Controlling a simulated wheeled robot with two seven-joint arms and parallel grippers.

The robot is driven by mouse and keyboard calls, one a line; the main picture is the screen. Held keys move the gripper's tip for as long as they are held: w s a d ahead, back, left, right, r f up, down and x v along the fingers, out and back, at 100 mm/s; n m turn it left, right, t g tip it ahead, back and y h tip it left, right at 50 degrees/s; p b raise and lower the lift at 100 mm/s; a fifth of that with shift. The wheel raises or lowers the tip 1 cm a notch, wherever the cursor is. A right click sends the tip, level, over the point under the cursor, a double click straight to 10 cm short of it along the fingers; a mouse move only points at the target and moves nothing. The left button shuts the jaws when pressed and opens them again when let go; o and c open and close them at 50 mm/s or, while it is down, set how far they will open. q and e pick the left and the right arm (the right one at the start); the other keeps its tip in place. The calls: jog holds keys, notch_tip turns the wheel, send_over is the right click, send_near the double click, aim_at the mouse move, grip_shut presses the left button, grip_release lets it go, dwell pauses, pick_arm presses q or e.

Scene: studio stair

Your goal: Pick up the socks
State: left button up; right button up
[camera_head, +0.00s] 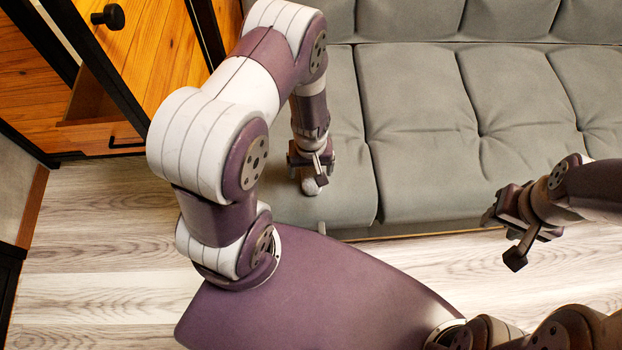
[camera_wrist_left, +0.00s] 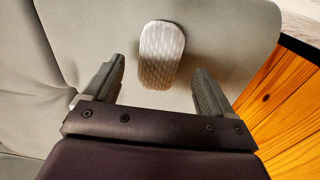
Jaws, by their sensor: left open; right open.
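A small whitish, ribbed, rounded bundle that looks like the socks (camera_head: 311,186) lies on the left seat cushion of the grey sofa (camera_head: 425,110), near its front edge. It also shows in the left wrist view (camera_wrist_left: 162,55), just beyond and between my fingertips. My left gripper (camera_head: 310,163) is open and points down over the bundle, with its fingers partly hiding it in the head view. In the left wrist view the left gripper (camera_wrist_left: 159,76) has nothing between its fingers. My right gripper (camera_head: 503,236) is open and empty, in front of the sofa at the right.
A wooden cabinet (camera_head: 150,50) with black edges and a knob stands at the left, its lower drawer (camera_head: 92,112) apparently pulled out. Pale wood floor (camera_head: 100,245) is clear in front of it. The middle and right sofa seats are empty.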

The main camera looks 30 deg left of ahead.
aim_at(311, 173)
pick_arm(q)
notch_tip(311, 173, down, 4)
jog(key=shift+r+b, duration=0.15)
jog(key=shift+b, duration=0.25)
jog(key=shift+r, duration=0.1)
jog(key=c, duration=1.1)
jog(key=shift+o, duration=0.2)
